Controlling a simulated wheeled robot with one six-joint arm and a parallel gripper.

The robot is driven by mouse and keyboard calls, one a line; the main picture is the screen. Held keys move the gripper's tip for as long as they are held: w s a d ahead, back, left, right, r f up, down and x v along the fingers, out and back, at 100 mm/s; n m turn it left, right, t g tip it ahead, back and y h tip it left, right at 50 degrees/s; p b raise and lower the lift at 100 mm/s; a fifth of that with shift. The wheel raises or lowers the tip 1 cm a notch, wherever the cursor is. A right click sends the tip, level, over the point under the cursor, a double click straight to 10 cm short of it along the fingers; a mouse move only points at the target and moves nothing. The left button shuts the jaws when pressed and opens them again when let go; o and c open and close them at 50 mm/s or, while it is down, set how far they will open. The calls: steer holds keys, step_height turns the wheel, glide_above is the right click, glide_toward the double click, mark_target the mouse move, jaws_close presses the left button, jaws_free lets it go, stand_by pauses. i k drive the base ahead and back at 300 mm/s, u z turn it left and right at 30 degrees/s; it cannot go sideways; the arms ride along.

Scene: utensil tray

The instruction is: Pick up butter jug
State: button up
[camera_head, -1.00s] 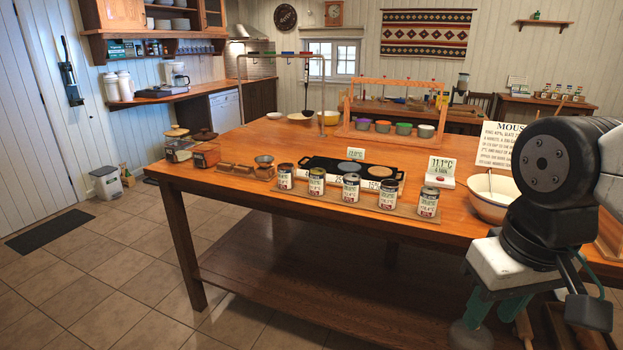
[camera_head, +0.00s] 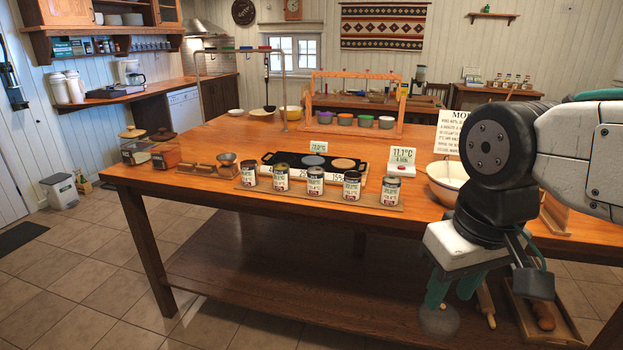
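I cannot make out a butter jug for certain in this view. My gripper (camera_head: 450,298) hangs at the lower right, in front of the table's near side and below the tabletop. A grey rounded shape (camera_head: 438,321) shows just below the left finger. I cannot tell what it is or whether it touches the finger. A small metal cup (camera_head: 227,159) stands on a wooden holder at the table's left front. My wrist hides part of the table's right side.
The wooden table (camera_head: 190,141) carries several labelled cans, a black griddle (camera_head: 292,160) and a white mixing bowl (camera_head: 446,180). Its lower shelf (camera_head: 260,280) is largely bare. A rolling pin (camera_head: 486,304) and a wooden tray (camera_head: 560,330) lie at the lower right.

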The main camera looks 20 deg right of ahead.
mark_target(282, 171)
steer(key=z, duration=1.15)
steer(key=i, duration=0.9)
steer(key=u, duration=0.15)
